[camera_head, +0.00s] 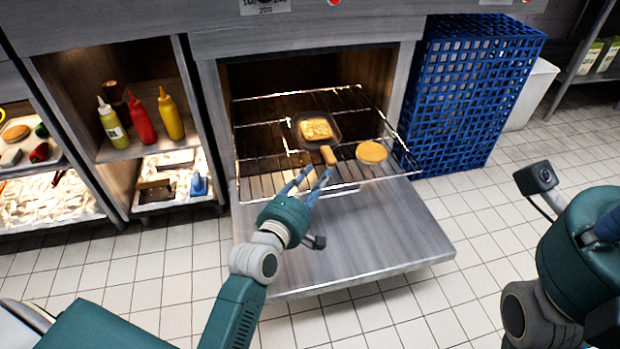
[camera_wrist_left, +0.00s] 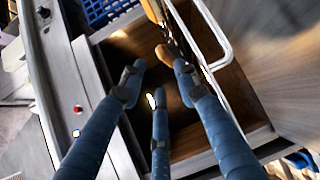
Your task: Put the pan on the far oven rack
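A small dark square pan (camera_head: 335,122) with a slice of golden bread (camera_head: 316,129) in it sits on the wire oven rack (camera_head: 262,140). Its tan handle (camera_head: 328,156) points toward the front. My left gripper (camera_head: 313,174) is just in front of the handle, over the rack's front edge, with its blue fingers spread and nothing visible between them. In the left wrist view the fingers (camera_wrist_left: 160,85) are apart, near a tan piece that may be the handle. My right gripper (camera_head: 603,228) is partly visible at the right edge; its fingertips are hidden.
A round tan item (camera_head: 371,152) lies right of the handle. The open oven door (camera_head: 370,235) extends below the rack. A blue crate stack (camera_head: 468,95) stands at right. A shelf with sauce bottles (camera_head: 141,121) is at left.

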